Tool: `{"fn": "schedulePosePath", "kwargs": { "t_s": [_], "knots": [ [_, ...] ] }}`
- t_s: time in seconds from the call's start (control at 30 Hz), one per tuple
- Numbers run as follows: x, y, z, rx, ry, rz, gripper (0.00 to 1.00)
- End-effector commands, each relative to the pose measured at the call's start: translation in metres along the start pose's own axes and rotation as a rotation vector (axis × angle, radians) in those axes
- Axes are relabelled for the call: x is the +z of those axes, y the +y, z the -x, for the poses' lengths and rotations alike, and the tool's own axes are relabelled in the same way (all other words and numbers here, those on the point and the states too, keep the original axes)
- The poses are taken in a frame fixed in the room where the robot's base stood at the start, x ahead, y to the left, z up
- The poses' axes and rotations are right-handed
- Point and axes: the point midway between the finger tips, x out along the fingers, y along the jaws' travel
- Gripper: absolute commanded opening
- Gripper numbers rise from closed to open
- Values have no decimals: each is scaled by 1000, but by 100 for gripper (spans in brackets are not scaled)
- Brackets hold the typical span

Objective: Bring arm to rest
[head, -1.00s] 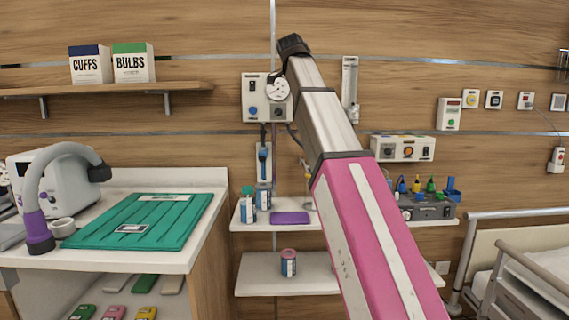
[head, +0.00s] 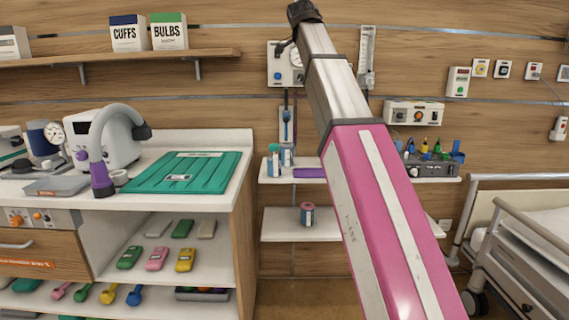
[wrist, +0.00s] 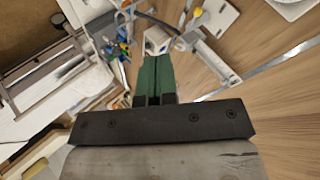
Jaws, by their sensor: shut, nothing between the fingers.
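My pink and silver arm (head: 383,210) rises from the bottom right of the head view to a dark end near the top middle, in front of the wall. My gripper (wrist: 156,58) shows in the wrist view with its green fingers together and nothing between them. No object is held. In the head view I cannot make out the fingers at the arm's dark end. Past the fingers, the wrist view shows the wall fittings and the wood panelling, tilted; I see no contact with them.
A wall shelf (head: 120,61) holds boxes. Small shelves (head: 286,224) sit behind my arm. A bed with a rail (head: 520,222) is at the right.

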Motion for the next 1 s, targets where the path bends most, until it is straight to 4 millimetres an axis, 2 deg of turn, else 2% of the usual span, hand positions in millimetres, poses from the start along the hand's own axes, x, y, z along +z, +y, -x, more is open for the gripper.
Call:
{"fn": "schedulePosePath", "kwargs": {
  "t_s": [0.27, 0.57, 0.77, 1.0],
  "knots": [
    [15, 18, -30, 26, -19, 66, 0],
    [43, 54, -85, 71, -61, 188, 0],
    [75, 106, -146, 123, -121, 331, 0],
    [115, 180, -216, 180, -214, 517, 0]
  ]
}}
